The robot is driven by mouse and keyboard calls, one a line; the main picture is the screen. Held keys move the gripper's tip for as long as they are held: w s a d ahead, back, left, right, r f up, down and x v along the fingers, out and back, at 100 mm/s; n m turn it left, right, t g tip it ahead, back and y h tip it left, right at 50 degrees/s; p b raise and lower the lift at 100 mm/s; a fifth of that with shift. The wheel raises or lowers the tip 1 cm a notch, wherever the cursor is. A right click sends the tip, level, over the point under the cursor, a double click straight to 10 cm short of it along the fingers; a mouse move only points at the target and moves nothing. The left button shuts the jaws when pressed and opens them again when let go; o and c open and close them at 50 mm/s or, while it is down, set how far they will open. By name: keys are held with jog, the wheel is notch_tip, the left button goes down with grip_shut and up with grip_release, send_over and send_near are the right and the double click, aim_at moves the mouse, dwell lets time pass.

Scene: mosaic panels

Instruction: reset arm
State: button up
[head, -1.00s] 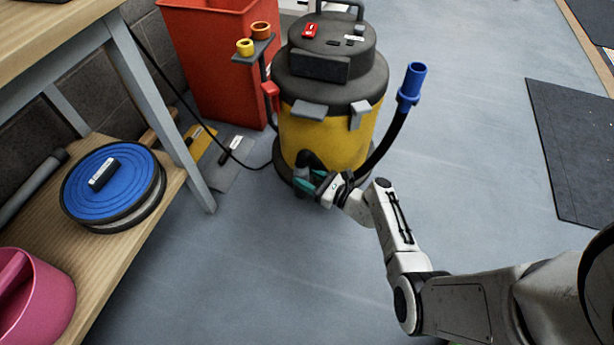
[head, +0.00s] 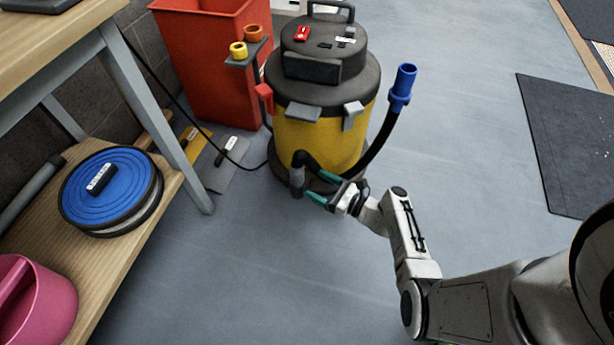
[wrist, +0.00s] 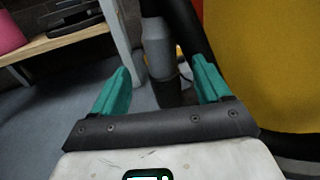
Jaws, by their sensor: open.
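My gripper (head: 312,187) is at the front of the yellow vacuum (head: 318,138), low down near its hose inlet. Its two teal fingers are spread apart in the wrist view (wrist: 160,85). The grey hose cuff (wrist: 157,45) shows beyond and between the fingers in the wrist view. In the head view the cuff (head: 297,182) hangs just left of the fingertips. Nothing is clearly held, and I cannot tell whether a finger touches the cuff. My arm reaches in from the lower right.
The vacuum's black hose ends in an upright blue nozzle (head: 403,85). A red bin (head: 210,60) stands behind left. A wooden bench with a low shelf (head: 135,235) holds a blue-lidded round item (head: 125,180) and a pink container (head: 40,310). Floor right of the vacuum is clear up to a dark mat (head: 570,145).

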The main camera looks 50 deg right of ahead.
jog(key=s, duration=0.4)
jog(key=shift+s+d+p, duration=0.2)
jog(key=shift+s+p, duration=0.15)
